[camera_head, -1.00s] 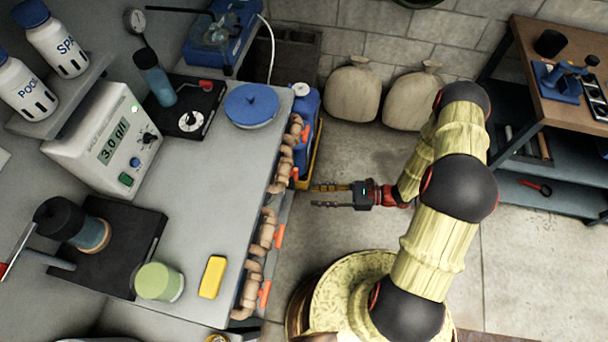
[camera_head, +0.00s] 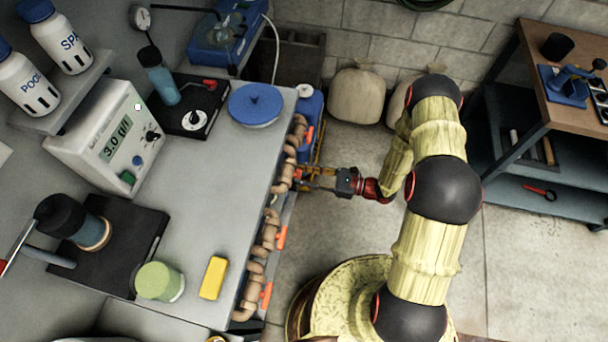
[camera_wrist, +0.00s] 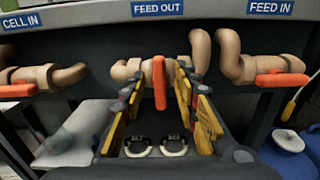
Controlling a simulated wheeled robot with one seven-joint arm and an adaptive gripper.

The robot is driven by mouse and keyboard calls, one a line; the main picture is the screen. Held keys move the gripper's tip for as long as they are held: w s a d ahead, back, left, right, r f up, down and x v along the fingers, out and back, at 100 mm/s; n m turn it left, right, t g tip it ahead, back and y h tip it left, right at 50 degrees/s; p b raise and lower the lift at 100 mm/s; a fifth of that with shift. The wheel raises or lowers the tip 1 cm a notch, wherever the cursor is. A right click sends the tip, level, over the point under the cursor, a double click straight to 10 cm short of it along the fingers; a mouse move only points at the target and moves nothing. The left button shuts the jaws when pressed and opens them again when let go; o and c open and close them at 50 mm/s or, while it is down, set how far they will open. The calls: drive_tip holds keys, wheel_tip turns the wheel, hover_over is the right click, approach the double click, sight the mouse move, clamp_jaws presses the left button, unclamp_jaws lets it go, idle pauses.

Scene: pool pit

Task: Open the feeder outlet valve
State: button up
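The feeder outlet valve is the orange lever (camera_wrist: 159,83) under the FEED OUT label (camera_wrist: 158,8) in the wrist view. Its lever stands upright, crosswise to the tan pipe (camera_wrist: 125,70) behind it. My gripper (camera_wrist: 160,76) is open, with one finger on each side of the lever. I see gaps on both sides and no clear contact. In the head view my gripper (camera_head: 305,181) reaches left to the pipes at the counter's edge. There the fingertips and this lever overlap and are hard to make out.
The FEED IN lever (camera_wrist: 282,80) at right and the CELL IN lever (camera_wrist: 15,90) at left both lie level. A blue container (camera_head: 310,108) stands beyond the gripper by the grey counter (camera_head: 215,195).

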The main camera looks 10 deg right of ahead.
drive_tip(key=shift+c, duration=1.2)
clamp_jaws()
